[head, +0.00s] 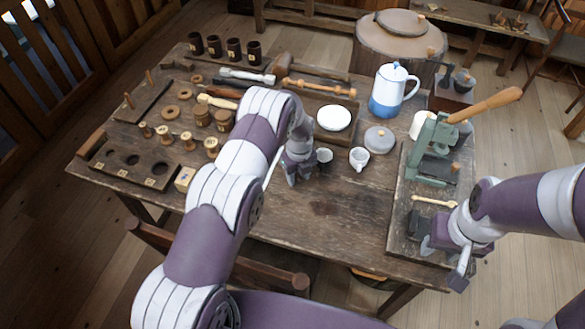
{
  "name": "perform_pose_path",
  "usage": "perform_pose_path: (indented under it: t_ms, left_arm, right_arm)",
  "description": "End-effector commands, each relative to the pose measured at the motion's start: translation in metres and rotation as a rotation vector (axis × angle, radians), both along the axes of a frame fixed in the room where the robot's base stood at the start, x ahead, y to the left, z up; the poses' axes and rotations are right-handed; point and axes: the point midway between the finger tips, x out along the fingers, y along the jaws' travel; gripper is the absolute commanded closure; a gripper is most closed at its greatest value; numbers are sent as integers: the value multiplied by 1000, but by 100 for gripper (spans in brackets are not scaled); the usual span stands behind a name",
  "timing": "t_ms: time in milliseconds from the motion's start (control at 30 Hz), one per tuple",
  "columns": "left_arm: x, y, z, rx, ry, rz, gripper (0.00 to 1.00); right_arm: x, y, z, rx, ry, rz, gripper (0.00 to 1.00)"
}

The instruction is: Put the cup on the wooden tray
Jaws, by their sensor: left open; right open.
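A small white cup (359,160) stands upright on the table, right of my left gripper. My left gripper (303,179) is open, low over the table in front of the tray. My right gripper (444,262) is open at the table's right front, over the edge of a wooden board.
A blue and white pot (393,91) and a grey lidded dish (379,139) stand behind the cup. A green press (433,150) with a long wooden handle is on the right board (397,212). Spools and a holed rack (112,158) fill the left. The front middle is clear.

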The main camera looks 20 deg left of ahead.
Motion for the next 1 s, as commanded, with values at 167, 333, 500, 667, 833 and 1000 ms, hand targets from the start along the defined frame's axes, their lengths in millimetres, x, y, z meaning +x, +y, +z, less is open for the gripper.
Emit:
perform_pose_path:
  t_ms: [167, 333, 500, 667, 833, 1000]
  left_arm:
    - [0, 0, -14, 0, -1, 0, 56]
    - [0, 0, -14, 0, -1, 0, 63]
    - [0, 0, -14, 0, -1, 1, 100]
    - [0, 0, -13, 0, -1, 1, 100]
    - [1, 0, -11, -1, -2, 1, 100]
    - [2, 0, 10, 0, -6, 1, 100]
  right_arm:
    - [0, 0, 3, 0, 1, 0, 57]
    - [0, 0, 2, 0, 1, 0, 57]
    - [0, 0, 2, 0, 1, 0, 57]
    - [0, 0, 2, 0, 1, 0, 57]
    - [0, 0, 0, 0, 1, 0, 57]
    - [0, 0, -7, 0, 1, 0, 57]
